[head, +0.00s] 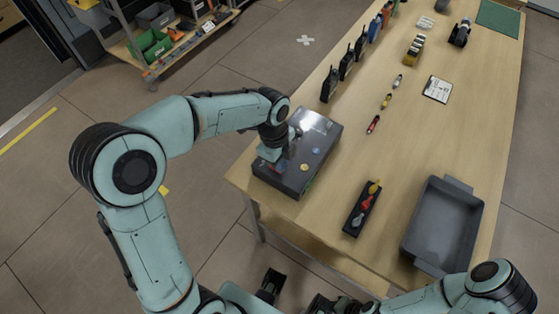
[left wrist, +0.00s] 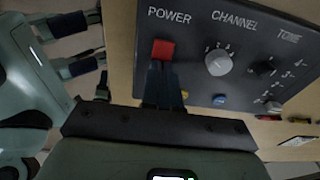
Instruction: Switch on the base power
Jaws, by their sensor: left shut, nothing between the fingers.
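The base (head: 318,140) is a dark box on the near left corner of the table. In the left wrist view its panel (left wrist: 195,35) shows a red power switch (left wrist: 164,48) under the word POWER. My left gripper (head: 273,153) is over the box's near left part, pointing down at it. In the left wrist view its shut, empty fingers (left wrist: 160,72) are at the lower edge of the red switch. Whether they touch it I cannot tell. Dark parts at the bottom of the head view seem to belong to my right gripper (head: 320,304); its jaws are unclear.
Several radios (head: 345,65) stand behind the box. A grey bin (head: 463,186) and a small dark tray (head: 353,228) lie to the right.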

